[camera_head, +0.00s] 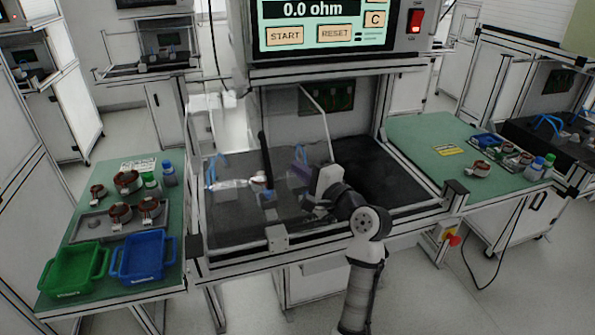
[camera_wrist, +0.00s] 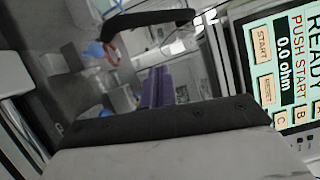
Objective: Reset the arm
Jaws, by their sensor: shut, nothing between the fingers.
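My arm reaches from the lower right of the head view to the test station. My gripper (camera_head: 312,203) is by the clear cover (camera_head: 292,128), at the right part of the fixture. It is shut and empty; its fingertips are small and partly hidden. In the wrist view, the pale hand with a dark edge fills the bottom, and I cannot make out separate fingertips. A purple block (camera_head: 300,165) stands close to the hand; it also shows in the wrist view (camera_wrist: 157,88). A black handle (camera_head: 264,155) is on the cover.
The tester screen (camera_head: 320,12) reads 0.0 ohm. The left green table holds copper-wound stators (camera_head: 121,212), a green bin (camera_head: 74,268) and a blue bin (camera_head: 143,257). The right green table (camera_head: 415,135) holds more parts. A station frame post (camera_head: 455,196) stands right of my arm.

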